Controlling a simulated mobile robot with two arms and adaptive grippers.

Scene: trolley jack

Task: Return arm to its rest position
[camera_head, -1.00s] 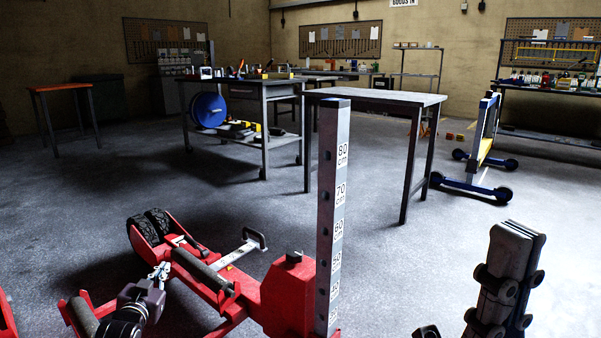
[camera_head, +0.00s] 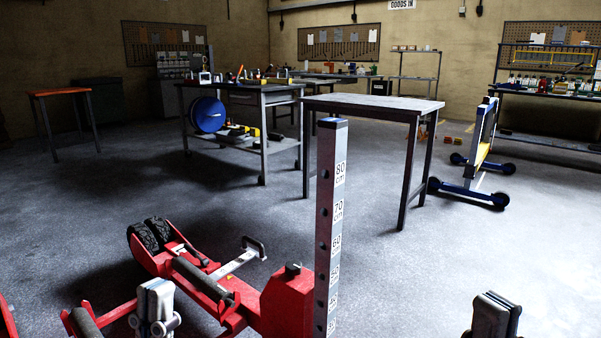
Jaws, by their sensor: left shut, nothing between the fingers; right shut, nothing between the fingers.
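My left gripper (camera_head: 155,292) shows at the bottom left, upright, with its fingers together and nothing in them. It stands in front of the red trolley jack (camera_head: 285,300) in this view and hides part of its lower left frame. My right gripper (camera_head: 497,303) is at the bottom right edge, also upright, shut and empty, with bare floor behind it. The jack has black wheels (camera_head: 150,235), grey rollers and a grey crank-like handle (camera_head: 240,258). A grey post (camera_head: 325,220) with centimetre labels stands at the jack's right end. Both grippers' lower parts are cut off.
A blue wheeled frame (camera_head: 470,195) stands at the right. An orange-topped table (camera_head: 60,92) is far left.

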